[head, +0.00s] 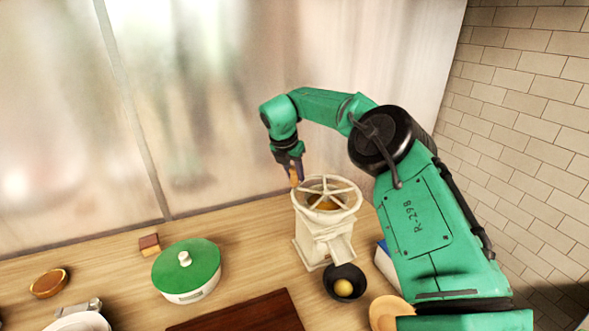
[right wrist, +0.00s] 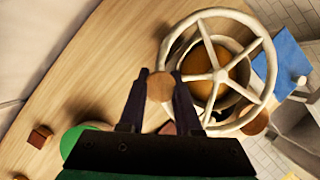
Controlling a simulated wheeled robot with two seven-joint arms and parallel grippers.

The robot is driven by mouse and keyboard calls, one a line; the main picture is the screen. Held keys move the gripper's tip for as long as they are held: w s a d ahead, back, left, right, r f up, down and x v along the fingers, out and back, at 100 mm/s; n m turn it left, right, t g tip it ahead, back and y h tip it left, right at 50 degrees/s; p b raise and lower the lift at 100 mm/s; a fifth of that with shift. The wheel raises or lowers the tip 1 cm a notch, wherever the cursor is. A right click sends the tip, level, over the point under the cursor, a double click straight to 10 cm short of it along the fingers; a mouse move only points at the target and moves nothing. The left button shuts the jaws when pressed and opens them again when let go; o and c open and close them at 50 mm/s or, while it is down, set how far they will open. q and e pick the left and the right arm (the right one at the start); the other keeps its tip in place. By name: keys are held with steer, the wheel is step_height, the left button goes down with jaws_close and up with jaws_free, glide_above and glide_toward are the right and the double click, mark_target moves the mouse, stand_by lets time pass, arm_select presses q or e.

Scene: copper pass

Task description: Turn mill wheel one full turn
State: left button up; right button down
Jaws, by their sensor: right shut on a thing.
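The cream mill (head: 318,232) stands on the wooden counter, with its spoked mill wheel (head: 346,205) lying flat on top. The wheel and its spokes also show in the right wrist view (right wrist: 267,75), above a brownish hopper inside (right wrist: 225,78). A round wooden knob (right wrist: 160,86) sits at the wheel's rim. My right gripper (head: 295,178) is shut on this knob, with one finger on each side of it, at the wheel's far left in the head view. My left gripper is in neither view.
A black bowl with a yellow ball (head: 343,287) stands by the mill's spout. A green-lidded pot (head: 187,265), a small brown block (head: 149,244) and a dark board (head: 245,315) lie to the left. A tan dish (head: 385,312) is at the front right. Walls stand behind and right.

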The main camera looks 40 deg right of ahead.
steer(key=shift+d, duration=0.1)
stand_by(0.3)
steer(key=c, duration=0.6)
jaws_free()
steer(key=shift+w, duration=0.1)
steer(key=shift+r, duration=0.35)
steer(key=p+v, duration=0.1)
steer(key=v, duration=1.3)
steer(key=shift+a, duration=0.2)
